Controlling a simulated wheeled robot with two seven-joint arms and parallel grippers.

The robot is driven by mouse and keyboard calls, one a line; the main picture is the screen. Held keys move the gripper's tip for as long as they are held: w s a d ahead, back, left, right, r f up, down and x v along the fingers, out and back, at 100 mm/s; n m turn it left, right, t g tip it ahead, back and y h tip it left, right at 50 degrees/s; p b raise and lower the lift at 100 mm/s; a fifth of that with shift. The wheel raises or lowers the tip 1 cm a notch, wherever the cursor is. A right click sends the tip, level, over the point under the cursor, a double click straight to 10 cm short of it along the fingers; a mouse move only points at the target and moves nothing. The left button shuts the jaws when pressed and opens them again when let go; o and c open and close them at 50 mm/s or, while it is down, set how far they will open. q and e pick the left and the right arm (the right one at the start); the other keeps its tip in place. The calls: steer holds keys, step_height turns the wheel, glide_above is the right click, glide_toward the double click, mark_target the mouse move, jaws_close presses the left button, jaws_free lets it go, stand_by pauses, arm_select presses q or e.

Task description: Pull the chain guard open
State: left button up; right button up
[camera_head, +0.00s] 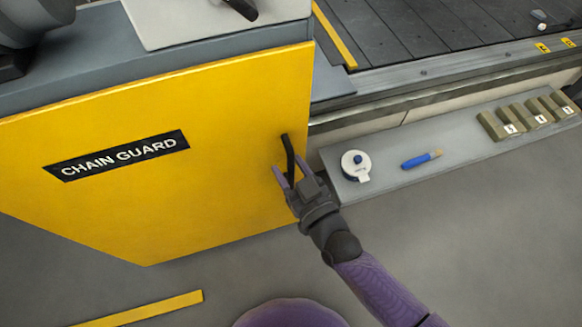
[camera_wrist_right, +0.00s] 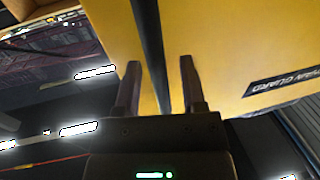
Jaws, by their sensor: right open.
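The chain guard (camera_head: 220,110) is a large yellow panel with a black label, at the left of the head view. It also shows in the right wrist view (camera_wrist_right: 230,50). Its black bar handle (camera_head: 289,155) is near the panel's right edge. My right gripper (camera_head: 285,172) is open at the handle's lower part. In the right wrist view the handle (camera_wrist_right: 150,50) runs between the two open fingers (camera_wrist_right: 160,85), with gaps showing on both sides. My left gripper is not in view.
A grey ledge (camera_head: 400,190) right of the guard holds a white round item (camera_head: 355,165), a blue-handled tool (camera_head: 421,160) and several tan blocks (camera_head: 526,117). The slat conveyor (camera_head: 430,30) lies behind. The floor (camera_head: 480,240) before the ledge is clear.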

jaws_close()
stand_by(0.9)
stand_by(0.4)
